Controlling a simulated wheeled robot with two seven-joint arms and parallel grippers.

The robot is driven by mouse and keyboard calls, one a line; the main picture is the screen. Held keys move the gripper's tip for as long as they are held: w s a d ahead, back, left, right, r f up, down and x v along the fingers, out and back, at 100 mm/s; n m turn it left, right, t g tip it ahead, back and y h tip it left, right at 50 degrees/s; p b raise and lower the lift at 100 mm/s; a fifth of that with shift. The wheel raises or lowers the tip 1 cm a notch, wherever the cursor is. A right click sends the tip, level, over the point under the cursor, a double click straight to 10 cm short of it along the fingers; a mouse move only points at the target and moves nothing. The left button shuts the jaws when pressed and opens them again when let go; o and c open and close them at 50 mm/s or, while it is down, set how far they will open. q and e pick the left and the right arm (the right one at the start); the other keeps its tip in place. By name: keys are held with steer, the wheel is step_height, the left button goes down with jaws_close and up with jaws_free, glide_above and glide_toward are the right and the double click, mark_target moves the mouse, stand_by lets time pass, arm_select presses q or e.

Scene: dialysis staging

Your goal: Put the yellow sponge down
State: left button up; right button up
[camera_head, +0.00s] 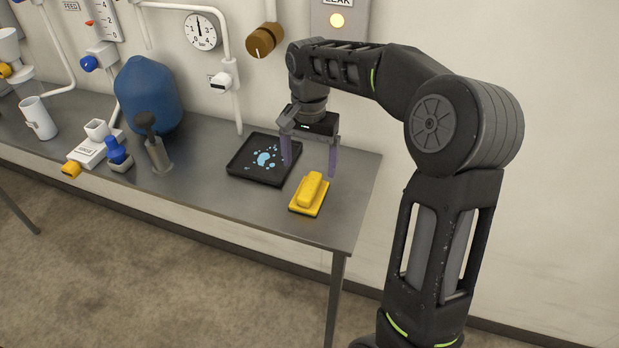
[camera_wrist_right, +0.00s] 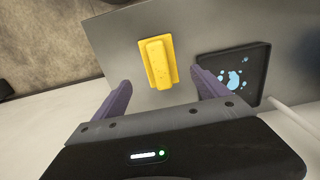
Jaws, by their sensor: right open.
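The yellow sponge (camera_head: 312,187) lies on a flat yellow base (camera_head: 300,208) near the right front corner of the metal table. In the right wrist view the sponge (camera_wrist_right: 158,64) shows ahead of and between the spread purple fingers, touching neither. My right gripper (camera_head: 310,160) is open and empty, its fingertips behind the sponge in the head view. It also shows in the right wrist view (camera_wrist_right: 160,92). My left gripper is not in the head view.
A black tray (camera_head: 236,170) with light blue wet spots lies left of the sponge. A pump-like grey item (camera_head: 158,155), a blue tank (camera_head: 148,92) and a white jug (camera_head: 39,118) stand further left on the metal table (camera_head: 215,196). Pipes and a gauge (camera_head: 201,31) are on the wall.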

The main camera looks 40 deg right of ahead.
mark_target(309, 185)
steer(key=shift+r, duration=1.75)
steer(key=shift+f, duration=0.1)
